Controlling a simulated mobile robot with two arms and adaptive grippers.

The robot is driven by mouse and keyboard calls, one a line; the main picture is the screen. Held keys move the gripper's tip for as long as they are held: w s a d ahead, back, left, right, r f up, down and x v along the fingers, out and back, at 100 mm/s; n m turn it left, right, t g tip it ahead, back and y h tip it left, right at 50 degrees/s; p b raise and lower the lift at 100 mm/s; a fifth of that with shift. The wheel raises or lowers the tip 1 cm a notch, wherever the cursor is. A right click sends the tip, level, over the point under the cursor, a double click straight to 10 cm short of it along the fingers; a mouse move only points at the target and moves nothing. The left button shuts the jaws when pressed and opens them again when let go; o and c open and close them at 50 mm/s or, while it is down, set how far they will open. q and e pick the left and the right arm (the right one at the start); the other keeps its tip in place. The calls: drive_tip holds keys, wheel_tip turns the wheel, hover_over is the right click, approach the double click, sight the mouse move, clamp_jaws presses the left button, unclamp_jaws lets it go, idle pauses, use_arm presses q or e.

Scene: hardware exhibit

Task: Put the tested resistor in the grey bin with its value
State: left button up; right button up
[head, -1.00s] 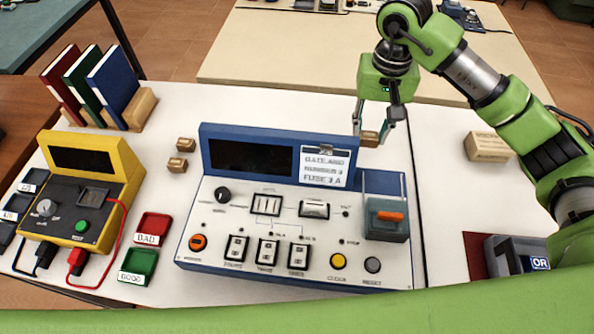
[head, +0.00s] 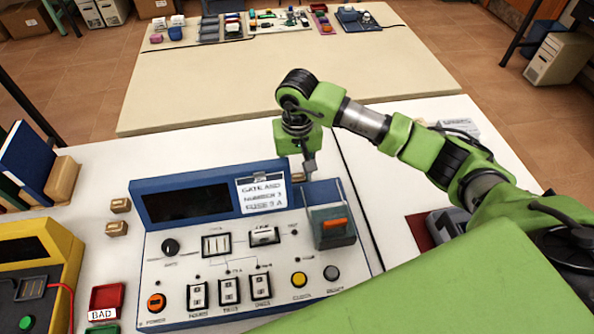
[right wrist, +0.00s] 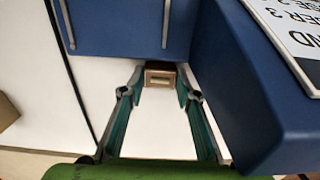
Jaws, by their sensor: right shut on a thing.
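My right gripper (head: 306,167) is behind the blue test console, near its right end. In the right wrist view (right wrist: 161,90) its fingers are shut on a small wooden block (right wrist: 160,67) with a pale window in its face. In the head view the held block (head: 296,172) is mostly hidden by the fingers and console. I cannot read a value on it. My left gripper is not in view.
The blue-and-white console (head: 250,255) stands close beside the right gripper. Two small wooden blocks (head: 121,205) lie left of it. A yellow meter (head: 40,265) and red BAD tray (head: 107,300) stand further left. A cream table (head: 290,75) is behind.

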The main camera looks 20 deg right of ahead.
drive_tip(key=shift+f, duration=0.15)
drive_tip(key=o, duration=1)
